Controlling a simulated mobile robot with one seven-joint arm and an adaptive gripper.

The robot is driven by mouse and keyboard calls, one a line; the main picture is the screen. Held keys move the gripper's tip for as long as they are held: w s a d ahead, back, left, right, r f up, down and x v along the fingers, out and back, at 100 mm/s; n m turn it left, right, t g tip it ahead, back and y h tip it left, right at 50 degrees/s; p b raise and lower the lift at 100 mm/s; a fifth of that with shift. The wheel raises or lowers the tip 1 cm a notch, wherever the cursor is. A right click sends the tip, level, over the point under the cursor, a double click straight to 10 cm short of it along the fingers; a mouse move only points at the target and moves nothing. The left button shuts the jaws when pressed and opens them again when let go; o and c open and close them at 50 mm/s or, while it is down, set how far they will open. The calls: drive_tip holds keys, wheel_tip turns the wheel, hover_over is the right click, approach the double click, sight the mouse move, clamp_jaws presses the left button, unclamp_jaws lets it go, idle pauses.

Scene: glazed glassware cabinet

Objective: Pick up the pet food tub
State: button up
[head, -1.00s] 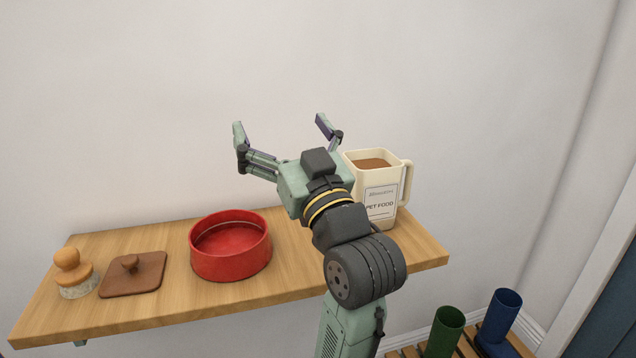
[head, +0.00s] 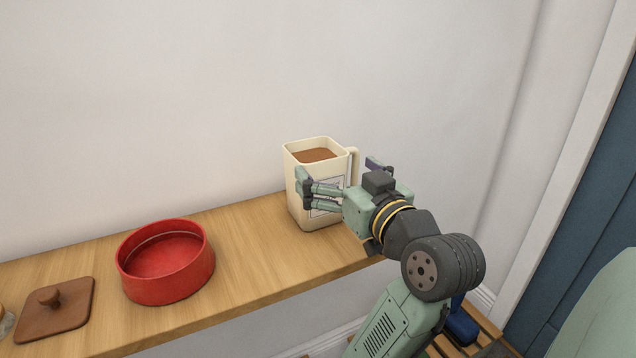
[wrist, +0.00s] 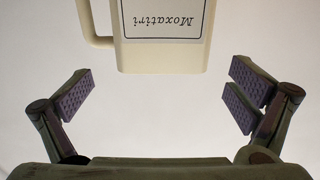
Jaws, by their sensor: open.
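The pet food tub (head: 297,207) is a cream, square container with a side handle (head: 354,163), a label and brown contents. It stands upright at the right part of the wooden shelf in the head view. My gripper (head: 338,172) is open and empty, in front of the tub and covering part of its label and handle side. In the wrist view the tub (wrist: 163,57) appears upside down at the top, beyond the spread fingers (wrist: 160,95), with its handle on the left. The tub's lower part is outside the wrist view.
The wooden shelf (head: 258,268) holds a red round bowl (head: 168,280) and a brown square lid with a knob (head: 58,315) to the left. A wall stands close behind. Bare shelf lies between bowl and tub. A slatted rack (head: 487,336) is lower right.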

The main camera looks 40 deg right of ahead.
sight(327, 165)
drive_tip(key=p+x, duration=0.1)
drive_tip(key=x, duration=0.4)
drive_tip(key=shift+w+a+p, duration=0.1)
drive_tip(key=shift+w+p, duration=0.2)
drive_tip(key=shift+w, duration=0.1)
drive_tip(key=shift+f, duration=0.1)
drive_tip(key=shift+c, duration=0.2)
drive_tip(key=shift+f, duration=0.1)
drive_tip(key=c, duration=1.8)
drive_tip(key=shift+c, duration=0.2)
